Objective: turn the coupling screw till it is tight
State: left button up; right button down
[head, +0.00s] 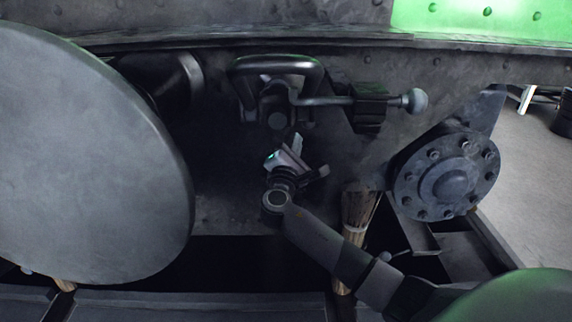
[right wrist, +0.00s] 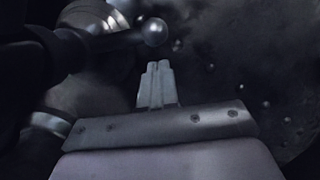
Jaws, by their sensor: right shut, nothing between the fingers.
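The coupling screw (head: 330,100) runs across the dark beam in the head view. Its bar ends in a round ball knob (head: 415,101) at the right, and a dark loop (head: 277,66) hangs around its left part. In the right wrist view a ball knob (right wrist: 155,32) on a bar shows just beyond the fingertips. My right gripper (head: 297,143) is below the coupling's left part, apart from the knob in the head view. Its fingers (right wrist: 158,82) are shut together with nothing between them. My left gripper is not in view.
A large grey buffer disc (head: 90,160) fills the left side. A bolted round flange (head: 447,172) stands at the right. A bundle of sticks, perhaps a broom (head: 359,208), is behind my right arm. Pale ground (head: 530,170) shows at the far right.

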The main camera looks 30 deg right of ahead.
jog(key=shift+d+r, duration=0.6)
jog(key=shift+d, duration=0.15)
